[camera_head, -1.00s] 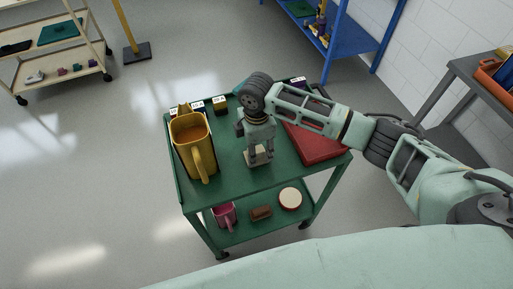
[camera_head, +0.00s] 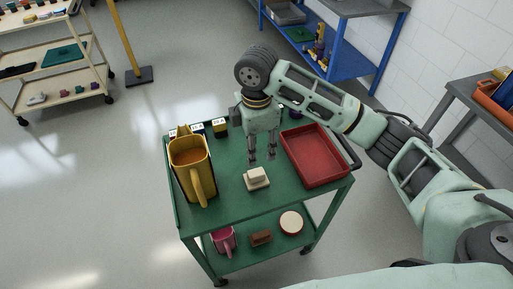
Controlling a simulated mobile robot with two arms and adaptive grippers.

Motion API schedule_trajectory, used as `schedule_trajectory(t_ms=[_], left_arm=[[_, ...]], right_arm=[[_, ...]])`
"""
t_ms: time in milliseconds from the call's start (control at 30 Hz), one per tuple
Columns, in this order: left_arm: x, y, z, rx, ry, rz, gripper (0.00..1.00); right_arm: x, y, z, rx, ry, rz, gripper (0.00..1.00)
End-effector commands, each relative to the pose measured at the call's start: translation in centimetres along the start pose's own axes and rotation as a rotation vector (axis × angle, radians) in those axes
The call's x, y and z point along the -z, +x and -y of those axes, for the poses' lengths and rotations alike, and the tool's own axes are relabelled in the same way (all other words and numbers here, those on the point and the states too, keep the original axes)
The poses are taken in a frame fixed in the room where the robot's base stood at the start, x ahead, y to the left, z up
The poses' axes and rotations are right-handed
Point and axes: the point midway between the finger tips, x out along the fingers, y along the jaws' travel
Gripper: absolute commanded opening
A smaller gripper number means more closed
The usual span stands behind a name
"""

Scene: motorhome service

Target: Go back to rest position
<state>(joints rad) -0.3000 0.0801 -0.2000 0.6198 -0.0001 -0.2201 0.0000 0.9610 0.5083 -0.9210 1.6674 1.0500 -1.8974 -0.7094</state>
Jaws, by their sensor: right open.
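My right gripper (camera_head: 262,157) hangs over the green cart (camera_head: 229,205), its fingers pointing down and apart, with nothing between them. A small cream block (camera_head: 257,175) sits on a flat pale piece on the cart top, just below and in front of the fingertips, apart from them. My right arm comes in from the right and passes above the red tray (camera_head: 318,157). My left gripper is not in the picture.
A yellow pitcher (camera_head: 188,165) stands at the cart's left edge, with small labelled boxes (camera_head: 219,127) behind it. A pink mug (camera_head: 223,240), a brown block (camera_head: 261,238) and a round item (camera_head: 291,222) lie on the lower shelf.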

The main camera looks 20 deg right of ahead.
Motion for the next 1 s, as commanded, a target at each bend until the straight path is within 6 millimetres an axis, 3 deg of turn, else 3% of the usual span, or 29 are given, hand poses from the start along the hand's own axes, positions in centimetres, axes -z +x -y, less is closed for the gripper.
schedule_trajectory(t_ms=[333, 467, 800, 1000], left_arm=[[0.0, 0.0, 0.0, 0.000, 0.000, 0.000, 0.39], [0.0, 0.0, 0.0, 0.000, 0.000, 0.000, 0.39], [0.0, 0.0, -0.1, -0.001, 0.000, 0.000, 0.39], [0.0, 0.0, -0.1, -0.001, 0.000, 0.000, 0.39]], right_arm=[[0.1, 0.1, 0.0, 0.000, 0.000, -0.001, 0.43], [1.0, 1.3, 0.8, -0.004, 0.011, -0.021, 0.43], [7.0, 7.7, 7.0, -0.062, 0.253, -0.217, 0.43], [7.9, 10.0, 10.9, -0.093, 0.515, -0.320, 0.43]])
